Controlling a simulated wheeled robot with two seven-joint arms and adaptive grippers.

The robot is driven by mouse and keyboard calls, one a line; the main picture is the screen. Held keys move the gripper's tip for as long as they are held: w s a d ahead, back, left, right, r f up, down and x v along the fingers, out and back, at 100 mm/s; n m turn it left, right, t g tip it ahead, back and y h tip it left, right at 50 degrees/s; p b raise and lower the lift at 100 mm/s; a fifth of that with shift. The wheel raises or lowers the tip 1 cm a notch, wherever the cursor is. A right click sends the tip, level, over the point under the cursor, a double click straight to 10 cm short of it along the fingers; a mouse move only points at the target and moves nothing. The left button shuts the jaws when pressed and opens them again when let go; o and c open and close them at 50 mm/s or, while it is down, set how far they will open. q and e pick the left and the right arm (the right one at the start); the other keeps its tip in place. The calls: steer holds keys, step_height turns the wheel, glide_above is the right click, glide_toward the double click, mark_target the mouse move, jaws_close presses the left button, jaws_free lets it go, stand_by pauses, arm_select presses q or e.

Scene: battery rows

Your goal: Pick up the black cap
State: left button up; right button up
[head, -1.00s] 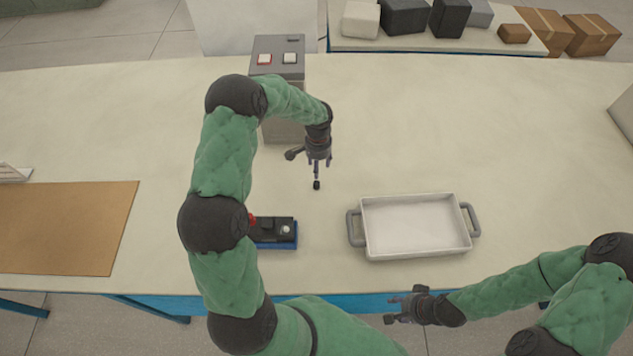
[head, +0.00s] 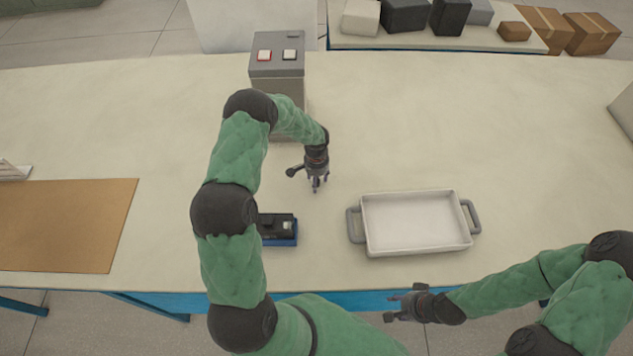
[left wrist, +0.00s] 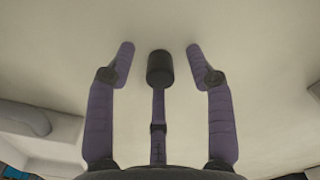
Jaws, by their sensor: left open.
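My left gripper is open. My right gripper (head: 391,308) is off the table's front edge, with its fingers apart and empty.
A blue holder with black parts (head: 279,240) stands left of the white tray (head: 369,247), partly behind my left arm. A grey machine with two buttons (head: 277,69) stands behind my left gripper. A brown mat (head: 65,225) lies at the left.

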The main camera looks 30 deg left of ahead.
arm_select(q)
steer(key=c, duration=0.9)
